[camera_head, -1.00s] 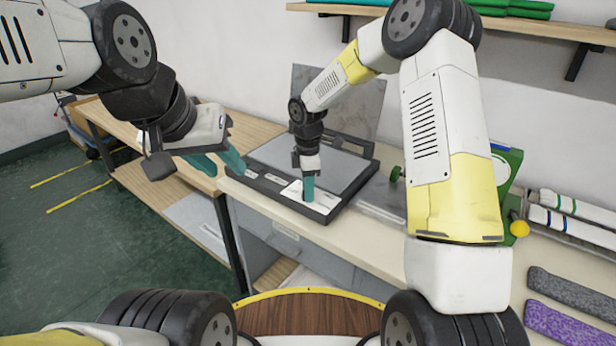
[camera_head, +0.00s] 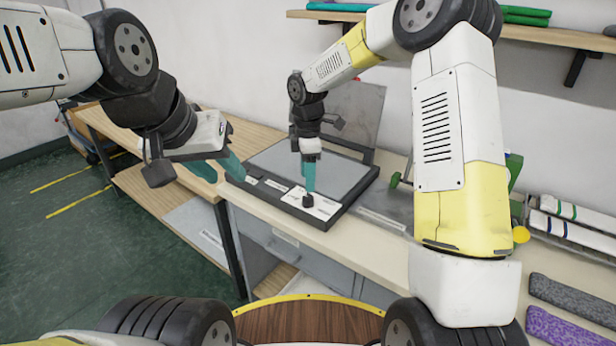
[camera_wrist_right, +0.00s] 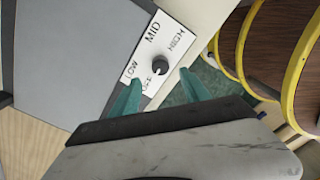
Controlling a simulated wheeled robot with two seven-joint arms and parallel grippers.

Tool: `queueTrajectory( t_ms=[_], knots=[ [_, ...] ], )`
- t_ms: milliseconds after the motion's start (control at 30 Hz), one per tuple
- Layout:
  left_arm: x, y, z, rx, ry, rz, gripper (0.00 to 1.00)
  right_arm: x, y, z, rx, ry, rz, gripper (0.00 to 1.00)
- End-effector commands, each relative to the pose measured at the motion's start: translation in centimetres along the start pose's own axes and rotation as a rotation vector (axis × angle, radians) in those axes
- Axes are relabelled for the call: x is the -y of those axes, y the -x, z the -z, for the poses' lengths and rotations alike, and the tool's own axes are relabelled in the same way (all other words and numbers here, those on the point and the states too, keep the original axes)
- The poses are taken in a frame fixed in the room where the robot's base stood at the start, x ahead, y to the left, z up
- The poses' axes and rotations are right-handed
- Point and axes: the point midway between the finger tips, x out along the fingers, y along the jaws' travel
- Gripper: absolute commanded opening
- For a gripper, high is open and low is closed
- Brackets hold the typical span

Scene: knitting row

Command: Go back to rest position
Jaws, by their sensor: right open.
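My right gripper (camera_head: 309,190) is open and empty, pointing down just above a black knob (camera_head: 307,201) on the front of a flat press-like device (camera_head: 345,205). In the right wrist view the knob (camera_wrist_right: 160,67) sits on a white panel (camera_wrist_right: 148,45) marked LOW, MID, HIGH and a partly hidden OFF. The two teal fingers are on either side of the knob in that picture, with clear gaps. I cannot tell which mark the knob points to. My left gripper (camera_head: 226,178) is open and empty, at the left of the device.
The device's grey lid (camera_head: 358,112) stands raised at the back. A worktable (camera_head: 385,245) runs along the wall, with a green machine (camera_head: 515,172) and rolled fabrics (camera_head: 570,210) at right. A shelf (camera_head: 530,32) hangs above. Floor (camera_head: 130,245) at left is open.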

Motion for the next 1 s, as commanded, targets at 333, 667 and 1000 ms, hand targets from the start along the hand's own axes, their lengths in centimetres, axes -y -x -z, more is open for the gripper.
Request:
queueTrajectory(
  t_ms=[333,667,1000],
  knots=[
    [0.0,0.0,0.0,0.0,0.0,0.0,0.36,0.0,1.1,0.0,-0.001,0.0,0.0,0.54],
    [0.0,0.0,0.0,0.0,0.0,0.0,0.36,2.1,5.2,-1.9,0.007,-0.154,-0.056,0.54],
    [0.0,0.0,0.0,0.0,0.0,0.0,0.36,12.3,15.1,-7.1,-0.081,-0.753,-0.229,0.54]
  ],
)
